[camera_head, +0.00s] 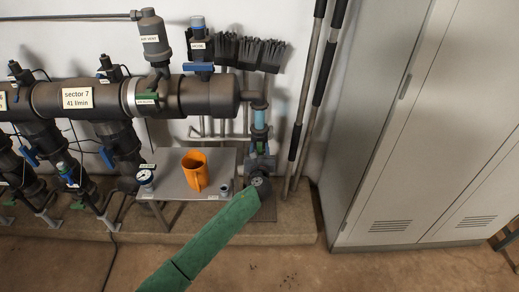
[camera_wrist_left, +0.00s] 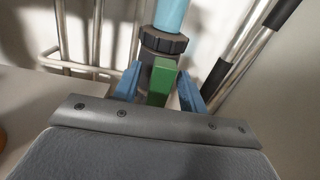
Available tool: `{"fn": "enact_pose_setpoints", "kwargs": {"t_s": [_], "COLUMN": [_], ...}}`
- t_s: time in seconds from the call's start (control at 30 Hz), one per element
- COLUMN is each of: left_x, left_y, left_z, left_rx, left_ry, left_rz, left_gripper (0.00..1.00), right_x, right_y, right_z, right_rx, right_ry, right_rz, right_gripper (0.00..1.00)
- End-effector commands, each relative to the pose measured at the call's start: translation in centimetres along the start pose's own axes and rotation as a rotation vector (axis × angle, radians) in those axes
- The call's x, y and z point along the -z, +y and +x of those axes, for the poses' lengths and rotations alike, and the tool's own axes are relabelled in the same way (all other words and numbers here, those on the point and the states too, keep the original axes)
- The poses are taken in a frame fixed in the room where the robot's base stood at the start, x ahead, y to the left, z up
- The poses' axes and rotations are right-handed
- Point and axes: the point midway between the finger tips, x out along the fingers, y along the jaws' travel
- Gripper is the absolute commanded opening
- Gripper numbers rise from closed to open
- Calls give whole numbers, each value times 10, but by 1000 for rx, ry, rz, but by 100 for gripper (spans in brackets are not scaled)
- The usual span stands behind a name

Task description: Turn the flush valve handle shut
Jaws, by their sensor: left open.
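The flush valve sits below the clear blue pipe (camera_head: 260,118) at the right end of the manifold. Its green handle (camera_wrist_left: 162,82) stands between the two blue fingers of my left gripper (camera_wrist_left: 158,88) in the left wrist view. The fingers are apart, one on each side of the handle, and a gap shows beside it. In the head view my left gripper (camera_head: 261,154) is at the valve, with my green-sleeved arm reaching up from below. The handle is small and partly hidden there. My right gripper is not in view.
Brushes (camera_head: 248,52) hang behind. Long poles (camera_head: 312,90) lean on the wall to the right, near a grey cabinet (camera_head: 405,130). The floor in front is mostly clear.

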Motion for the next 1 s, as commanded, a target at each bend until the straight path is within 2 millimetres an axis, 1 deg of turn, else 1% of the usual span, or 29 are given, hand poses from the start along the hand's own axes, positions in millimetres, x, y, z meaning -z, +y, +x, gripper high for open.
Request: {"fn": "enact_pose_setpoints", "kwargs": {"t_s": [0.27, 0.3, 0.47, 0.5, 0.77, 1.0], "left_x": [0, 0, 0, 0, 1, 2], "left_y": [0, 0, 0, 0, 0, 2], "left_z": [2, 2, 2, 2, 2, 1], "left_rx": [0, 0, 0, 0, 0, 1], "left_ry": [1, 1, 1, 1, 1, 2], "left_rz": [0, 0, 0, 0, -15, -114], "left_gripper": [42, 40, 8, 1, 0, 0], "right_x": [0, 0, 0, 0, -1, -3], "right_y": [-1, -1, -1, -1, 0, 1], "right_z": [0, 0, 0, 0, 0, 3], "right_rx": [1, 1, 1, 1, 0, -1], "right_ry": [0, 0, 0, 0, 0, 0], "right_rz": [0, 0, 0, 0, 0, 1], "right_gripper": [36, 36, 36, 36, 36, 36]}}
